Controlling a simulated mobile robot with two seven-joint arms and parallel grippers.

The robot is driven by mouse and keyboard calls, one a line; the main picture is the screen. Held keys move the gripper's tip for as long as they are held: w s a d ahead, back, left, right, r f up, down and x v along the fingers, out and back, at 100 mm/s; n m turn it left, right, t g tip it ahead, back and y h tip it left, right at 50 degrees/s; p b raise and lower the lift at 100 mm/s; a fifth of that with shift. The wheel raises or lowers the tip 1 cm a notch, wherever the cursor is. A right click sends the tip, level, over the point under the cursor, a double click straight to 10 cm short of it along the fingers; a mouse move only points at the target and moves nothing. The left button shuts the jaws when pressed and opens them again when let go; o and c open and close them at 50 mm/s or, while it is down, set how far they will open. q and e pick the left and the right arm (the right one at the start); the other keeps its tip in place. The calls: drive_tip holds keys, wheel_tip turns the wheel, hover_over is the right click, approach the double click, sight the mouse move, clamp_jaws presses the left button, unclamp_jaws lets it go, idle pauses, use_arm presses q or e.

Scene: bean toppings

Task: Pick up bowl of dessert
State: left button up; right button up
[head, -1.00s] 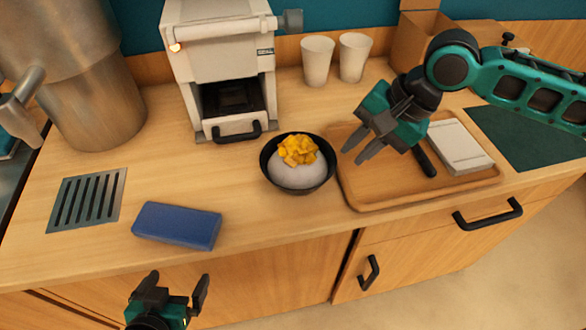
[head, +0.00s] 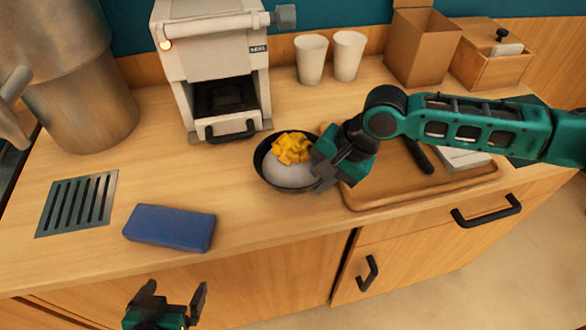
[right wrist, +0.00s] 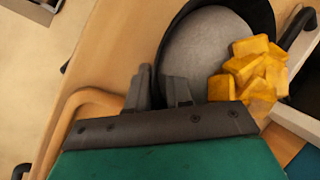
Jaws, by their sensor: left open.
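The bowl of dessert (head: 263,170) is a dark bowl holding a pale grey mound with yellow cubes on top. It sits upright on the counter, left of the wooden tray. It also shows in the right wrist view (right wrist: 263,18), cut off at the top. My right gripper (head: 318,178) is at the bowl's right front side. In the right wrist view its fingers (right wrist: 158,88) are close together with the bowl's dark rim between them. The fingers partly hide that side of the rim. My left gripper (head: 172,298) is open and empty in front of the counter.
A wooden tray (head: 374,200) with a dark-handled item and a pale block lies right of the bowl. A white machine (head: 215,50) and two cups (head: 311,60) stand behind. A blue block (head: 170,227) and metal grate (head: 78,203) lie left. Counter between bowl and blue block is clear.

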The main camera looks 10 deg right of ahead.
clamp_jaws()
drive_tip(key=shift+r, duration=0.15)
idle(0.4)
